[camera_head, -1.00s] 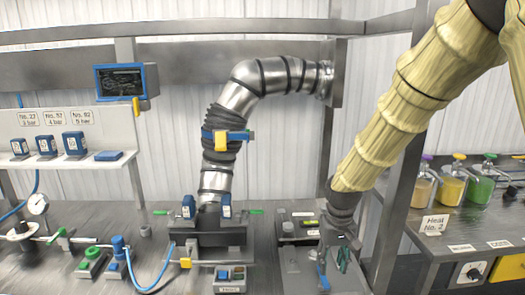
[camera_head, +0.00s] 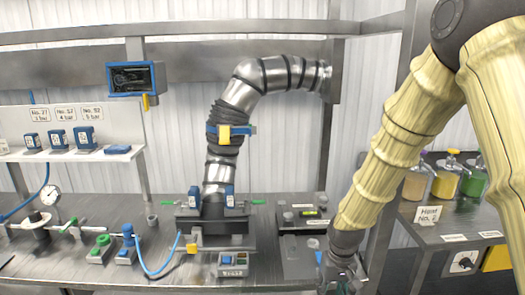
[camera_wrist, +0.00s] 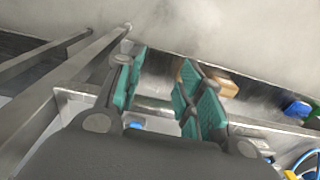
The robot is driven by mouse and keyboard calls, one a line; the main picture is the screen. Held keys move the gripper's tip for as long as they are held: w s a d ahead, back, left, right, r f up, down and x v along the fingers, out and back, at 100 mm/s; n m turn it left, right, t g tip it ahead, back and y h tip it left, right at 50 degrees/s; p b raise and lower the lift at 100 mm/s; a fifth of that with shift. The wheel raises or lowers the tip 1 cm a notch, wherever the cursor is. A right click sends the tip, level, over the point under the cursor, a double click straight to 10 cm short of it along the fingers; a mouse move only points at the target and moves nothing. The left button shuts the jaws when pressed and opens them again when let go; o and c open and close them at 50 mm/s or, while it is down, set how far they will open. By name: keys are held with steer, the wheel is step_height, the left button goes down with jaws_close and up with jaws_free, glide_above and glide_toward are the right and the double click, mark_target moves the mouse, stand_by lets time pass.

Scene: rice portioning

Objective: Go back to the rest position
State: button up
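My gripper (camera_wrist: 160,98) shows in the wrist view with its teal-padded fingers spread apart and nothing between them. In the head view my gripper (camera_head: 342,280) hangs at the end of my yellow-sleeved arm, low at the front right of the bench, partly cut off by the picture's bottom edge. It is near a grey tray (camera_head: 300,262) on the bench, and I cannot tell whether it touches anything.
A steel pipe (camera_head: 262,75) rises from the bench's middle. A control box (camera_head: 233,264) stands at the front. Blue devices (camera_head: 85,138) stand on the left shelf. A steel post (camera_head: 385,190) and filled jars (camera_head: 446,180) are at right.

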steer(key=s+d+f, duration=0.2)
steer(key=s+f, duration=2)
steer(key=f, duration=0.3)
steer(key=s+d+f, duration=0.1)
steer(key=s+f, duration=0.2)
steer(key=s, duration=0.8)
steer(key=shift+d+f+m, duration=0.25)
steer(key=shift+d+m, duration=0.1)
steer(key=shift+m, duration=0.05)
